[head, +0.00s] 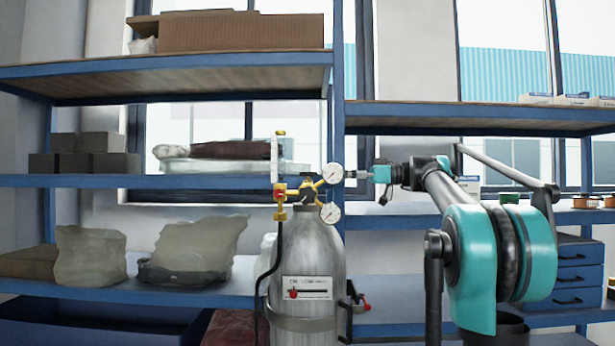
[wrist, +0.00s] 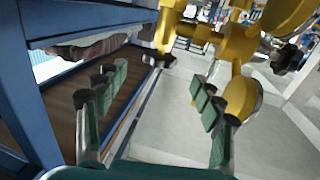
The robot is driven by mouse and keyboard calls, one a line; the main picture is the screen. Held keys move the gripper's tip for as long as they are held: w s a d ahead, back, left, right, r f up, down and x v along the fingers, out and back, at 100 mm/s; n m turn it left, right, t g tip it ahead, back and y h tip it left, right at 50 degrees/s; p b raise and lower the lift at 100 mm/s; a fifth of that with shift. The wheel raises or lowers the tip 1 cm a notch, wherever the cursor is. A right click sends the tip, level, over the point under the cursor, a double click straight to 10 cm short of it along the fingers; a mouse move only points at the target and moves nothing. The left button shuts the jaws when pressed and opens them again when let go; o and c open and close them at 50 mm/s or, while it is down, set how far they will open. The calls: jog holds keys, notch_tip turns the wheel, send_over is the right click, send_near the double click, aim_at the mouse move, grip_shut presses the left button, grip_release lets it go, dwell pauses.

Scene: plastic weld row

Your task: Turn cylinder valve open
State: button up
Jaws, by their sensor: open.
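A grey gas cylinder (head: 318,255) with a white label stands upright in the middle of the head view. A yellow valve and regulator assembly (head: 305,192) sits on its top, with a red part (head: 280,190) on its left. Two round gauges, upper (head: 333,173) and lower (head: 330,212), are on its right. My gripper (head: 352,174) is just right of the upper gauge, pointing left. In the wrist view, its fingers (wrist: 158,76) are apart with nothing between them. Yellow fittings (wrist: 240,42) lie beyond the fingertips and near the right finger; I cannot tell whether they touch.
Blue shelving (head: 230,182) stands behind the cylinder, holding boxes and clear bags (head: 90,256). A black hose (head: 268,275) hangs down the cylinder's left side. Bare grey floor (wrist: 175,120) shows in the wrist view.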

aim_at(307, 175)
jog(key=a, duration=0.3)
jog(key=w+a, duration=0.1)
jog(key=a, duration=0.5)
jog(key=shift+w, duration=0.35)
jog(key=c, duration=1.2)
